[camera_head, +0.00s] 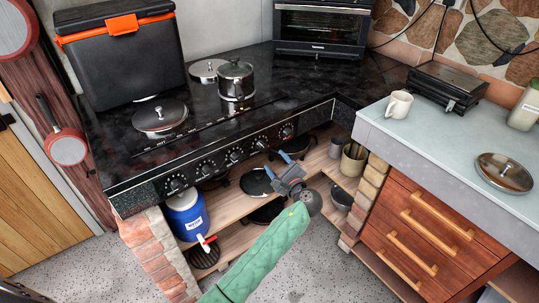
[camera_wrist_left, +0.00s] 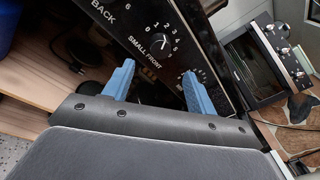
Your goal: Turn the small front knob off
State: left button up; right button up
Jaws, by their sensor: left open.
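The small front knob (camera_wrist_left: 160,42) is a round black knob on the black stove panel, beside white "SMALL FRONT" lettering in the left wrist view. White numbers ring it; I cannot read its exact setting. In the head view it appears to be the second knob from the right (camera_head: 260,144) in the panel's row. My left gripper (camera_head: 279,164), on a green-sleeved arm, is in front of and below the panel's right half. Its two blue fingers (camera_wrist_left: 159,84) are open and empty, apart from the knob. My right gripper is not in view.
Another knob (camera_wrist_left: 190,76) is close to one finger. The black stove top (camera_head: 280,85) holds a steel pot (camera_head: 236,80) and lids. Open shelves below hold pans and a blue jug (camera_head: 187,217). A counter with drawers (camera_head: 425,235) stands to the right.

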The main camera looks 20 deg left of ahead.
aim_at(264, 148)
pick_arm(q)
jog(key=w+a+m+p, duration=0.1)
jog(key=w+a+m, duration=0.2)
jog(key=w+a, duration=0.1)
jog(key=shift+w+a+r+p, duration=0.15)
jog(key=shift+w+a+p, duration=0.05)
jog(key=shift+a+p, duration=0.15)
jog(key=shift+x, duration=0.85)
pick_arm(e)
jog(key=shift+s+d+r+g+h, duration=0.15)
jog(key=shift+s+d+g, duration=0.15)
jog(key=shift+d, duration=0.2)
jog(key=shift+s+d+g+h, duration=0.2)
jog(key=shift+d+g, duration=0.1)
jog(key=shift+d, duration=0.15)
pick_arm(q)
jog(key=c, duration=1)
